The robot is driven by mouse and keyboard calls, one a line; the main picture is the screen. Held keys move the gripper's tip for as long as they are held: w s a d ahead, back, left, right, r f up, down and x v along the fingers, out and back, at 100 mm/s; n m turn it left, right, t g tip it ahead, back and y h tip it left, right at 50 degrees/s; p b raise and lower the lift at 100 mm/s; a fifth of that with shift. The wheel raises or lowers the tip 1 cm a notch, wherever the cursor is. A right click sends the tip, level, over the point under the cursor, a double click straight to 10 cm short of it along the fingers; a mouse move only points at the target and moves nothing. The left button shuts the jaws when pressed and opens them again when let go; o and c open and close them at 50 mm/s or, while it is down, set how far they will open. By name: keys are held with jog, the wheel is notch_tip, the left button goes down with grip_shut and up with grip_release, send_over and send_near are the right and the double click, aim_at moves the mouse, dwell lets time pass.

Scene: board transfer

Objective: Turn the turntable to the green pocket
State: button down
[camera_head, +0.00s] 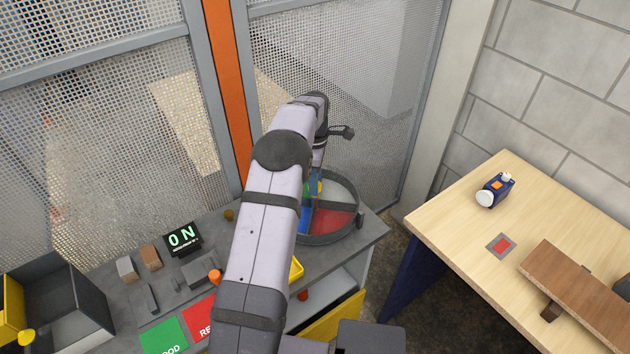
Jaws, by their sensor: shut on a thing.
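The turntable (332,238) is a round grey dish with a rim and dividers, at the back right of the grey bench. Its red pocket (333,220) faces the front right, its blue pocket (305,219) shows beside my arm, and a pale grey pocket lies at the back right. My gripper (317,173) points down over the turntable's middle, partly hidden by my wrist. It is shut on a small yellowish knob (315,187) there; the contact itself is hard to see.
Mesh panels with an orange post (226,80) stand close behind the bench. A display (183,239), small blocks, green (163,337) and red mats and a grey bin (75,305) lie left. A wooden table (450,215) with a blue device (495,190) stands right, across a gap.

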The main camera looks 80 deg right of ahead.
jog(key=shift+w+r, duration=0.1)
jog(key=c, duration=1.3)
grip_release()
jog(key=shift+r+b, duration=1.2)
jog(key=shift+r, duration=2.45)
